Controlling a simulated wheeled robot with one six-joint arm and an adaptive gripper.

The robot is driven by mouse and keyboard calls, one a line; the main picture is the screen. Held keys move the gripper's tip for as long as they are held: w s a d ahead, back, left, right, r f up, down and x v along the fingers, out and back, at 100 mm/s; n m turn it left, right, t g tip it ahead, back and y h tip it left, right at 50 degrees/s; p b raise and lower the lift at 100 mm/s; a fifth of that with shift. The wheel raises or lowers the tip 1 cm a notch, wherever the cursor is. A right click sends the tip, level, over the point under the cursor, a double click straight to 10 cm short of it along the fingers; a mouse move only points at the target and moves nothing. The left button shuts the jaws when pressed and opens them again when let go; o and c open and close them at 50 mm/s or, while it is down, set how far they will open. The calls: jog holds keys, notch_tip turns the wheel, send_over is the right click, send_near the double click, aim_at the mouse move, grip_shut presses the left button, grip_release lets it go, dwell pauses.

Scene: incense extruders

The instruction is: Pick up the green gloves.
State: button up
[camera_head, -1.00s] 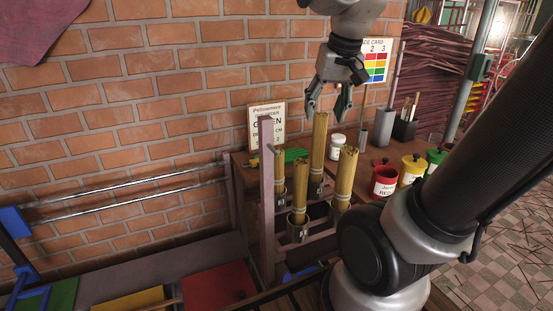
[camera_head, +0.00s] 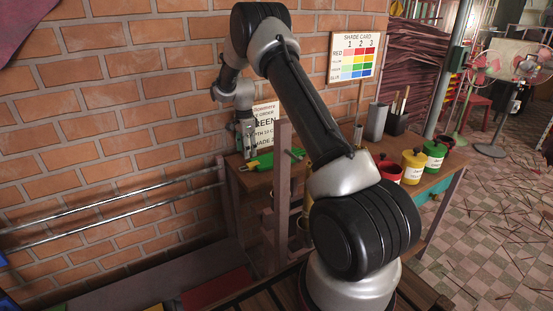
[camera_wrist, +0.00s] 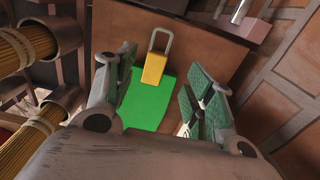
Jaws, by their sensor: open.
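The green gloves (camera_head: 264,160) lie on the brown bench top beside the brick wall. In the wrist view they show as a flat bright green shape (camera_wrist: 147,100), and I cannot tell the two gloves apart. A yellow block with a grey loop (camera_wrist: 154,68), like a padlock, touches their far edge. My gripper (camera_head: 247,150) points down just above the left end of the gloves. In the wrist view my gripper (camera_wrist: 163,80) has its fingers spread on either side of the green shape, with nothing held between them.
A wooden post (camera_head: 282,185) and rack with incense bundles (camera_wrist: 30,48) stand close beside my gripper. An order sign (camera_head: 266,125) leans on the wall behind. Red, yellow (camera_head: 413,166) and green (camera_head: 434,155) pots stand to the right.

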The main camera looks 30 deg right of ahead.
aim_at(249, 164)
jog(key=f, duration=0.7)
jog(key=shift+s+d+f, duration=0.15)
jog(key=shift+d+f, duration=0.05)
jog(key=shift+d, duration=0.05)
jog(key=c, duration=1.2)
